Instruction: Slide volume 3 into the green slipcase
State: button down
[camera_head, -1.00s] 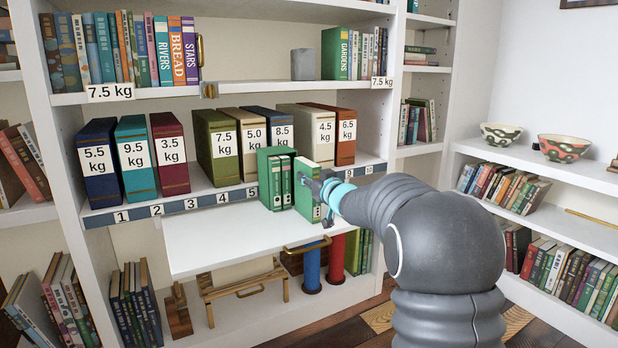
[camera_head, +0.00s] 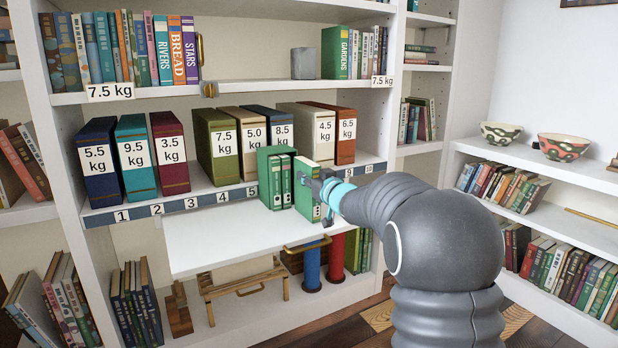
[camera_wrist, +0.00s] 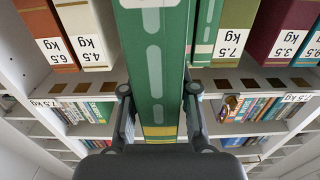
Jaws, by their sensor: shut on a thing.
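The green slipcase (camera_head: 263,163) stands on the white pull-out board in the head view, its open side facing me, with two green volumes (camera_head: 276,188) upright in its left and middle. My gripper (camera_head: 324,188) is shut on a third green volume, which I take to be volume 3 (camera_head: 307,190); its number is not readable. It is upright, just right of the slipcased volumes, and sticks out toward me. In the wrist view the held volume (camera_wrist: 155,75) fills the space between my fingers (camera_wrist: 158,92).
Weighted box files (camera_head: 212,145) line the shelf behind, above a numbered strip (camera_head: 190,204). The white board (camera_head: 220,243) is clear left of the slipcase. Bowls (camera_head: 563,147) stand far right.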

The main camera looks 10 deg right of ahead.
jog(key=shift+p+x, duration=1.6)
jog(key=shift+x, duration=1.35)
dwell(0.5)
jog(key=shift+b+v, duration=0.6)
jog(key=shift+v, duration=1.95)
jog(key=shift+p, duration=0.35)
dwell(0.9)
